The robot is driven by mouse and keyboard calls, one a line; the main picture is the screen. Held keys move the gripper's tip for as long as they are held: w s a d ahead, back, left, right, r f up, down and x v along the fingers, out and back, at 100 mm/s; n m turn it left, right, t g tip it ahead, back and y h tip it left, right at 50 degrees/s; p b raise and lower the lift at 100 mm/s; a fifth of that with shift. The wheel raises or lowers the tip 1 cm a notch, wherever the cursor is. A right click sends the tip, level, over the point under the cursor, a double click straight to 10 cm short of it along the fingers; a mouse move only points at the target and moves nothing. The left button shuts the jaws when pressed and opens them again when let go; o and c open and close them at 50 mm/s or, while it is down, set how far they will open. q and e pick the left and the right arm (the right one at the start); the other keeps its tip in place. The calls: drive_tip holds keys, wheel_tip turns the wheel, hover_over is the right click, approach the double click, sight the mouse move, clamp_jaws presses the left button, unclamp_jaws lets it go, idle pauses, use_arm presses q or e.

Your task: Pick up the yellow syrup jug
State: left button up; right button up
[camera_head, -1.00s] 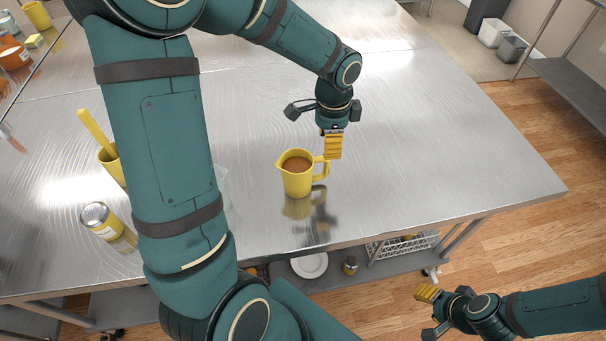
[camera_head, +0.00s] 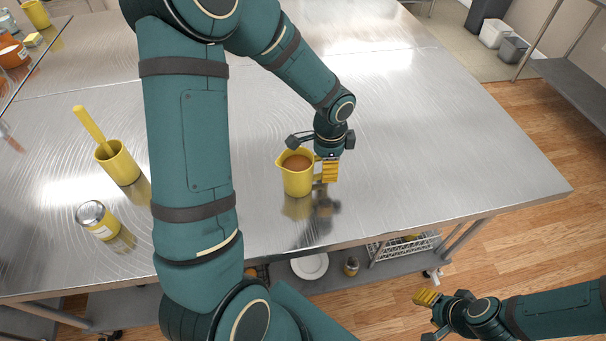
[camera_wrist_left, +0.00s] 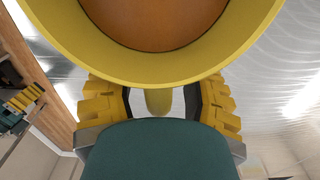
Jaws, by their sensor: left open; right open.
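The yellow syrup jug (camera_head: 298,180) stands upright on the steel table, filled with brown liquid. Its handle is on the right side, by my left gripper (camera_head: 330,172), whose yellow fingers point down there. In the left wrist view the jug's rim (camera_wrist_left: 150,68) fills the top, and its handle (camera_wrist_left: 158,101) lies between the two spread fingers of my left gripper (camera_wrist_left: 158,104). The fingers are open, with gaps visible on both sides of the handle. My right gripper (camera_head: 426,301) is open and empty, out beyond the table's front edge at the lower right.
A yellow container with a yellow utensil (camera_head: 119,163) and a can with a yellow label (camera_head: 97,220) stand on the left of the steel table (camera_head: 450,150). The table is clear right of the jug. A lower shelf holds a white plate (camera_head: 310,266) and a wire rack (camera_head: 400,246).

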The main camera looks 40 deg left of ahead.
use_arm(q)
clamp_jaws()
drive_tip(key=shift+r, duration=0.25)
drive_tip(key=shift+r+p, duration=0.85)
drive_tip(key=shift+r, duration=3.9)
drive_tip(key=shift+w, duration=0.1)
